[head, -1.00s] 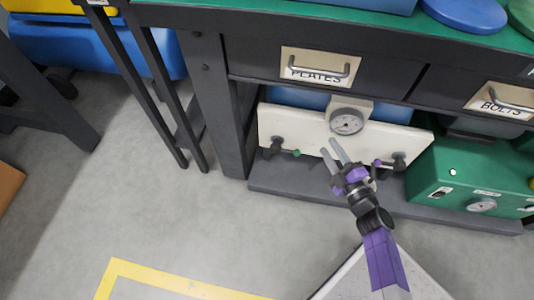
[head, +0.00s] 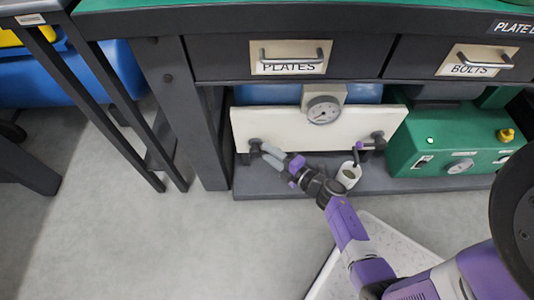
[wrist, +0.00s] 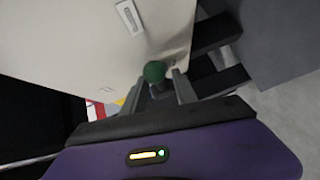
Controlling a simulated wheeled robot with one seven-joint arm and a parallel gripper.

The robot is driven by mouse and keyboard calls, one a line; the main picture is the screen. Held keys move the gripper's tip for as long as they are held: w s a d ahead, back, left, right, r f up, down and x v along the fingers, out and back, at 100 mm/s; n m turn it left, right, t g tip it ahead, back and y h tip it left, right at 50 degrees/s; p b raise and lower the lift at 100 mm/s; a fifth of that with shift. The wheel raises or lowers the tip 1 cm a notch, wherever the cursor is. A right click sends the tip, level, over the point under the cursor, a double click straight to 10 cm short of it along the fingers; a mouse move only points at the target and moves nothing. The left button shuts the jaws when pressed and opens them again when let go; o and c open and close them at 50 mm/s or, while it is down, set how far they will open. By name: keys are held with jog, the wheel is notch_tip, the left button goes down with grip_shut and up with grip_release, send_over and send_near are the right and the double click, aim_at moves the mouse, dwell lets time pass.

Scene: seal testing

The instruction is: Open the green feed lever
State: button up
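The green feed lever's round knob (wrist: 154,71) shows in the wrist view, between and slightly beyond my fingertips, with a gap on each side. My gripper (wrist: 156,88) is open. In the head view, my gripper (head: 266,153) reaches the left fitting (head: 254,145) on the cream panel (head: 285,126). The green knob is hidden there behind the fingers. A second lever, with a purple tip (head: 359,146), sits on the right fitting of the panel.
A gauge (head: 322,110) sits at the panel's top. A white cup-like object (head: 348,175) stands on the shelf (head: 290,185) beside my wrist. A green box (head: 445,150) is at right, drawers (head: 290,58) above, and a dark table leg (head: 190,110) at left.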

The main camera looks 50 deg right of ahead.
jog(key=shift+w+d, duration=0.1)
jog(key=shift+w, duration=0.5)
grip_shut()
